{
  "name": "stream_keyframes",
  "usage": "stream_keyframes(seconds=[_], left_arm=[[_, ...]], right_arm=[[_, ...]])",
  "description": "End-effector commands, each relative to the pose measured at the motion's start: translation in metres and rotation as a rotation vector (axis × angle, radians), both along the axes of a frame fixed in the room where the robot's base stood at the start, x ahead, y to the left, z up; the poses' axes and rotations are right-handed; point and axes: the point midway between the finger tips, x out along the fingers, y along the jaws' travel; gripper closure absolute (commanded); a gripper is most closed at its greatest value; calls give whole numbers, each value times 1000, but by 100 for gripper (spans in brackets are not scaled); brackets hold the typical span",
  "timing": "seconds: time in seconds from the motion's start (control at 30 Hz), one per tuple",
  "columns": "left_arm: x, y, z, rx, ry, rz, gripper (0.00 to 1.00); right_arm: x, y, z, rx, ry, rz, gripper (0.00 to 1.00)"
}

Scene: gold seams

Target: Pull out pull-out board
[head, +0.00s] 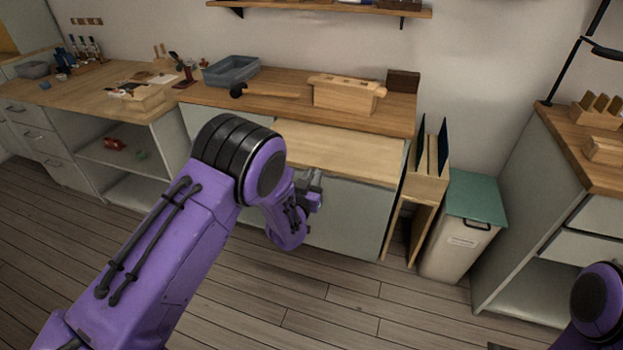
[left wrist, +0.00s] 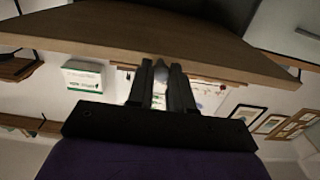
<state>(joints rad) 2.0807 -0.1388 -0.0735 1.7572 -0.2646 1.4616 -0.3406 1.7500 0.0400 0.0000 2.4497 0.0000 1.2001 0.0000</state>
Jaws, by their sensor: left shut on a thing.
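The pull-out board (head: 345,152) is a pale wooden slab that stands out from under the workbench top, above the grey cabinet front. My left gripper (head: 312,186) is at the board's front edge, partly hidden by my own purple wrist. In the left wrist view, the two dark fingers (left wrist: 162,75) are close together against the wooden edge of the board (left wrist: 95,32), shut on it with a small grey part between them. The exact contact is hard to see. Part of my right arm shows at the lower right, but its gripper is not visible.
On the workbench (head: 400,118) stand a wooden box (head: 343,96), a mallet (head: 265,92) and a blue-grey tray (head: 231,71). A wooden rack (head: 425,185) and a green-lidded bin (head: 462,235) stand to the right. The floor (head: 330,300) in front is clear.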

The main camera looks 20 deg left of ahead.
Motion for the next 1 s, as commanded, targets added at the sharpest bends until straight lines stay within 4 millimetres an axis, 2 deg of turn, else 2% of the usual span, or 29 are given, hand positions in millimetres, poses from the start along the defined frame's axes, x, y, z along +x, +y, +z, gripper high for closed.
stream_keyframes(seconds=[0.03, 0.07, 0.1, 0.13, 0.47, 0.57, 0.8, 1.0], left_arm=[[0, 1, 1, -1, -2, 2, 100], [0, 1, 0, -1, -2, 2, 70], [0, 1, 0, -1, -2, 1, 57], [0, 1, 0, -1, -1, 1, 54], [-6, 0, -1, 1, 1, 1, 54], [-23, 0, -1, 2, 2, 1, 54], [-80, -4, -2, 3, 2, 1, 54], [-104, -6, -1, 0, 0, 2, 54]], right_arm=[[0, 0, 0, 0, 0, 0, 57], [0, 0, 0, 0, 0, 0, 57], [0, 0, 0, 0, 0, 0, 57], [0, 0, 0, 0, 0, 0, 57], [0, 0, -1, 0, 0, 0, 57], [0, 0, -3, 0, 0, 0, 57], [0, 0, -10, 0, 0, 0, 57], [0, 0, -12, 0, 0, 0, 57]])
